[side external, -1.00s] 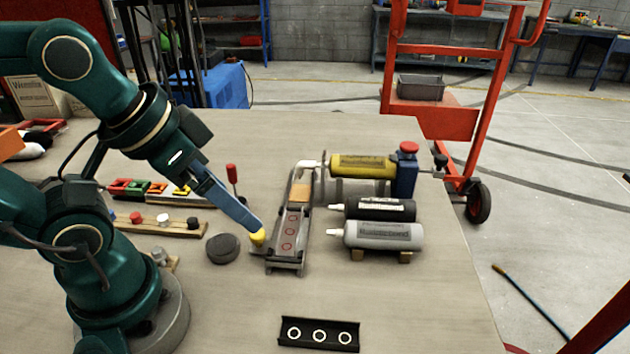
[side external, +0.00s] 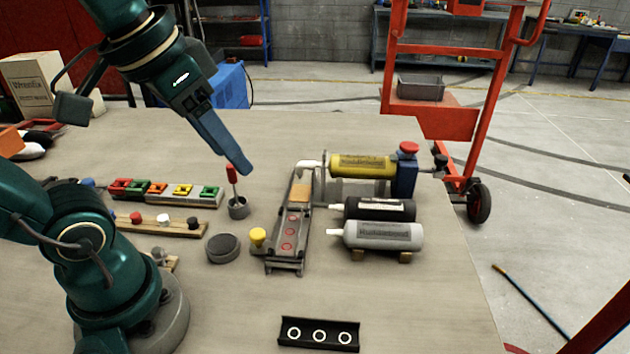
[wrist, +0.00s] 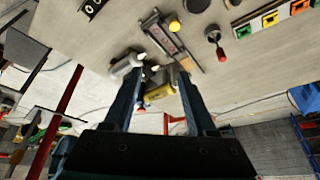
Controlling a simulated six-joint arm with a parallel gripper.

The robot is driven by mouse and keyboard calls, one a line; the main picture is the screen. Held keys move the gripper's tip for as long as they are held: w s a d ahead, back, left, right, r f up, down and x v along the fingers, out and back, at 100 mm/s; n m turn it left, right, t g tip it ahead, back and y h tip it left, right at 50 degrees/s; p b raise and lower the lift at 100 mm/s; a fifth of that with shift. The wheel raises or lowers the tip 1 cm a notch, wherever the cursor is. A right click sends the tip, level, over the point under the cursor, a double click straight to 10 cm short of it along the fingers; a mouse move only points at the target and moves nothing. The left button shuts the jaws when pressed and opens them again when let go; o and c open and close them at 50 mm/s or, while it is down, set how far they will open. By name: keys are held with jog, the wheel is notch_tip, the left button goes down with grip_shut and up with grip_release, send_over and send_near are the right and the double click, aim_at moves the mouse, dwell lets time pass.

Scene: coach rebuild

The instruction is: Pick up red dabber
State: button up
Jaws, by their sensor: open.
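A tool with a red handle (side external: 232,174), which looks like the red dabber, stands tilted in a small grey cup (side external: 238,209). In the wrist view the red handle (wrist: 219,54) is up and to the right, outside the span of my fingers. My gripper (side external: 240,168) is open and empty, high above the table. Its fingertips appear close beside the handle top in the side view, but the depth gap is unclear. A smaller red-topped peg (side external: 136,218) stands in a wooden rack (side external: 175,228).
A yellow knob (side external: 258,236) and dark round pad (side external: 222,248) lie near a slotted metal fixture (side external: 288,226). A row of coloured blocks (side external: 165,191) lies behind the rack. The front table is mostly clear.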

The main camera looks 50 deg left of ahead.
jog(key=w+a+n+g, duration=0.25)
jog(key=w+a, duration=0.25)
jog(key=a, duration=0.3)
jog(key=g, duration=0.2)
send_near(230, 166)
jog(key=shift+n, duration=0.35)
notch_tip(230, 166, down, 10)
jog(key=shift+w+a+r, duration=0.1)
jog(key=shift+w+a, duration=0.05)
jog(key=shift+f, duration=2.7)
grip_shut()
